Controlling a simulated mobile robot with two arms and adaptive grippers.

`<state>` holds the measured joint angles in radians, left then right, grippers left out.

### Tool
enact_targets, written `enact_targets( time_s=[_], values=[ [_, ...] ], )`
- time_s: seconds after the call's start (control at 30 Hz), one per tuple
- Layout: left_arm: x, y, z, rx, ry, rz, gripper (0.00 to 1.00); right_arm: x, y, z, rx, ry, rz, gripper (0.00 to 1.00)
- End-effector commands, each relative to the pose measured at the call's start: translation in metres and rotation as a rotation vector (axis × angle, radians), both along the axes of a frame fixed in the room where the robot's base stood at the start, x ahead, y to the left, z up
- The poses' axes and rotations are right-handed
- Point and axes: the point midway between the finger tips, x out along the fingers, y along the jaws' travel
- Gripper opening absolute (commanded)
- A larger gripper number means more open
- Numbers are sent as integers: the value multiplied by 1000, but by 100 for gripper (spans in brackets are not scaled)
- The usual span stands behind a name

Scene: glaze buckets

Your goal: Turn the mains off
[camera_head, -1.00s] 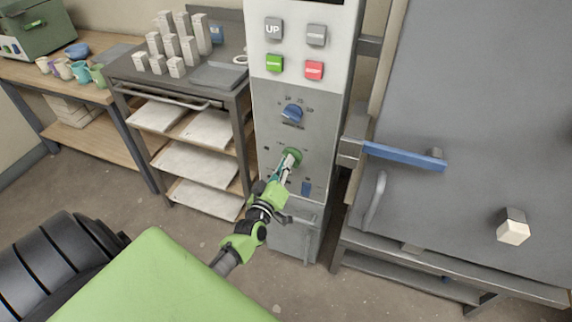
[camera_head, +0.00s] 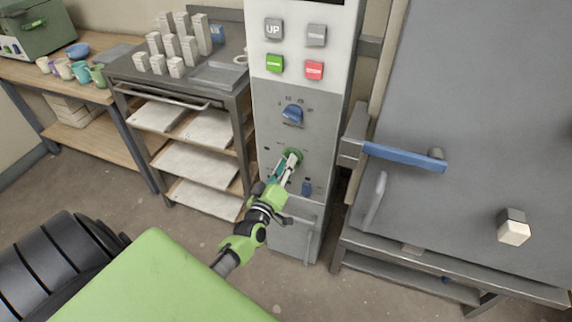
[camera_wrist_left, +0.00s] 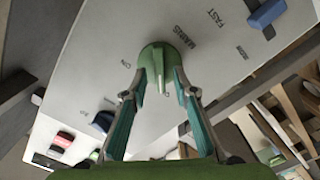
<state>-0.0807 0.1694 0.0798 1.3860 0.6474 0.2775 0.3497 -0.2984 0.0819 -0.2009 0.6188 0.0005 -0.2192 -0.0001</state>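The green mains knob (camera_wrist_left: 150,57) with a raised ridge is on the grey control panel (camera_wrist_left: 100,50) in the left wrist view, beside the labels MAINS and ON. It also shows as a green dial (camera_head: 294,154) low on the panel in the head view. My left gripper (camera_wrist_left: 158,82) has its two fingers apart, one on each side of the knob's ridge. I see a gap between the pads and the ridge. In the head view my left gripper (camera_head: 287,167) is right at the dial and partly covers it. My right gripper is in neither view.
A blue selector knob (camera_head: 292,114) and several push buttons, including a red one (camera_head: 314,71), sit above. A blue switch (camera_head: 307,188) is just right of the gripper. The kiln door's blue handle (camera_head: 405,157) juts out at right. A trolley with shelves (camera_head: 207,130) stands left.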

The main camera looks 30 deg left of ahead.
Motion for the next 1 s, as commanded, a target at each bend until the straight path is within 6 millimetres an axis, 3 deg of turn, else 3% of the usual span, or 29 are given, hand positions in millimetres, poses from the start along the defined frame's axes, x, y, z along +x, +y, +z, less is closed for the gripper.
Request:
enact_targets(
  time_s=[0.5, 0.7, 1.0],
  values=[
    [-95, -23, -1, -2, 4, 0, 26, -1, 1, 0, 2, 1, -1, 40],
    [-112, -27, -1, -1, 1, 0, 26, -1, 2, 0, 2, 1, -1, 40],
    [-114, -27, -1, -1, 1, 0, 26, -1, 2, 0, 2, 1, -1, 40]
  ],
)
